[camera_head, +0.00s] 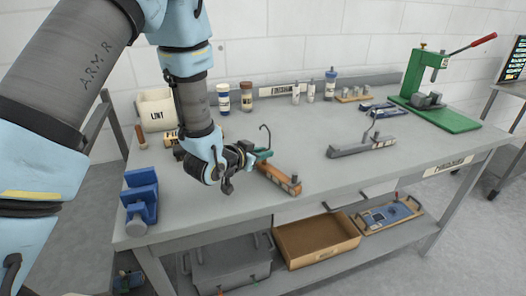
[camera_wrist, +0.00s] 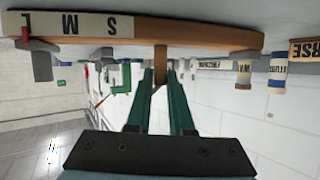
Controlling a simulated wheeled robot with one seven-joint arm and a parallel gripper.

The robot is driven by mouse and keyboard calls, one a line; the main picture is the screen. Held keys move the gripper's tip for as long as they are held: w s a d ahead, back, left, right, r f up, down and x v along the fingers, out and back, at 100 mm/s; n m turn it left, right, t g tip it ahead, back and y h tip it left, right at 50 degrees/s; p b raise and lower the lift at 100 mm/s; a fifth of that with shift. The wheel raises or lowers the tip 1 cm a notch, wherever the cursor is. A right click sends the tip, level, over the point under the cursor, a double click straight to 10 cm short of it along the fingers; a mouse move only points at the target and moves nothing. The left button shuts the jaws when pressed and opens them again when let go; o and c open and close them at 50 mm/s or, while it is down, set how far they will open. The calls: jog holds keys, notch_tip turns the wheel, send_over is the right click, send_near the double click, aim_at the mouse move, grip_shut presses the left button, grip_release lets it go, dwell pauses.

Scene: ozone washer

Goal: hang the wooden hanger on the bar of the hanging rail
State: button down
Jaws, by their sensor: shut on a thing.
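The wooden hanger (camera_head: 280,178) is low over the front middle of the bench, and I cannot tell whether it touches the top. My gripper (camera_head: 262,154) is shut on its neck, and a thin dark hook (camera_head: 266,129) rises above the fingers. In the upside-down wrist view, my green fingers (camera_wrist: 160,80) pinch the neck below the long wooden body (camera_wrist: 190,34). A strip marked S, M, L (camera_wrist: 85,24) runs along the left part of the body. I cannot make out the bar of a hanging rail for certain in either view.
A blue vise (camera_head: 140,199) stands at the front left, a lint box (camera_head: 156,110) behind it. A grey block with a post (camera_head: 360,146) lies right of the hanger. Bottles line the back, and a green press (camera_head: 430,90) stands far right. The front right top is clear.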

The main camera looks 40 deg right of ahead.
jog(key=c, duration=0.8)
grip_release()
jog(key=shift+a, duration=0.1)
jog(key=p+v, duration=0.4)
jog(key=v, duration=0.8)
jog(key=shift+p, duration=0.35)
